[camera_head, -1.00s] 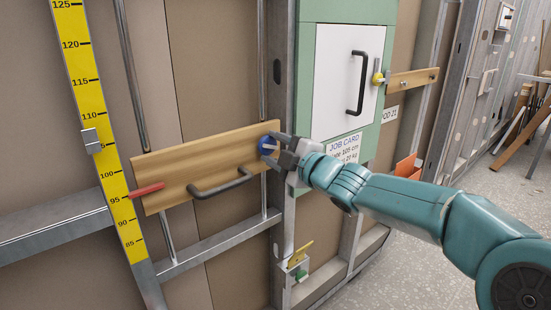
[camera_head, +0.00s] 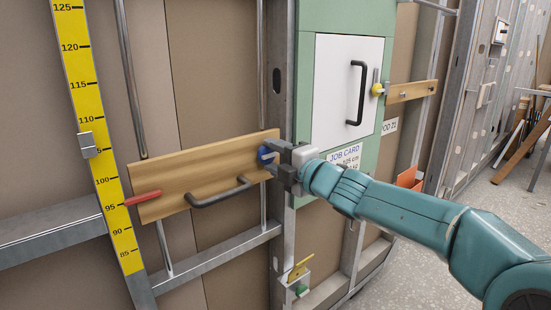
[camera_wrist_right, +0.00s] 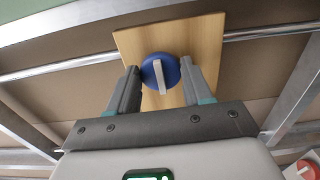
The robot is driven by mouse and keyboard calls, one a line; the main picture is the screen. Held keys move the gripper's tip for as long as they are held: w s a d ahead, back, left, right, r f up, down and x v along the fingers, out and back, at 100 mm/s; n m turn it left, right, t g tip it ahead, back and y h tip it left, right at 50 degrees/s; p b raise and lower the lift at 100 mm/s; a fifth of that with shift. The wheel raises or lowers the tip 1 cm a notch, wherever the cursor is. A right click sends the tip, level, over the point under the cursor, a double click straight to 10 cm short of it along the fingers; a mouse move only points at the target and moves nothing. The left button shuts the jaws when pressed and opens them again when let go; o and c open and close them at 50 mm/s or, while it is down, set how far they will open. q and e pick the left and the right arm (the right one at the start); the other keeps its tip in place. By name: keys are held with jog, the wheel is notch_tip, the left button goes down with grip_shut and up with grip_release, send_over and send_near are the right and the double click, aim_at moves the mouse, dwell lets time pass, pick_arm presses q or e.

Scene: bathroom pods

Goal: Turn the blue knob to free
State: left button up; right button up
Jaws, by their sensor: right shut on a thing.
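The blue knob (camera_head: 264,154) is at the right end of a tilted wooden board (camera_head: 205,172) on the wall frame. In the right wrist view the knob (camera_wrist_right: 161,70) is a blue disc with a pale bar across it, slightly tilted from upright. My right gripper (camera_head: 273,158) is at the knob. In the right wrist view its two fingers (camera_wrist_right: 159,84) are closed on the left and right sides of the knob. The gripper partly hides the knob in the head view. No marking for free is readable. My left gripper is not in view.
The board carries a dark bar handle (camera_head: 219,193) and a red lever (camera_head: 142,198) pointing at a yellow scale (camera_head: 97,130). A white door with a black handle (camera_head: 358,93) and a job card (camera_head: 345,157) are to the right. Open floor (camera_head: 440,230) lies right.

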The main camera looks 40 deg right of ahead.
jog(key=shift+r, duration=0.15)
jog(key=o, duration=1)
jog(key=shift+o, duration=0.2)
jog(key=s+d+p, duration=0.1)
jog(key=s+p, duration=0.1)
jog(key=s, duration=1.4)
jog(key=shift+s, duration=0.2)
jog(key=shift+d, duration=0.1)
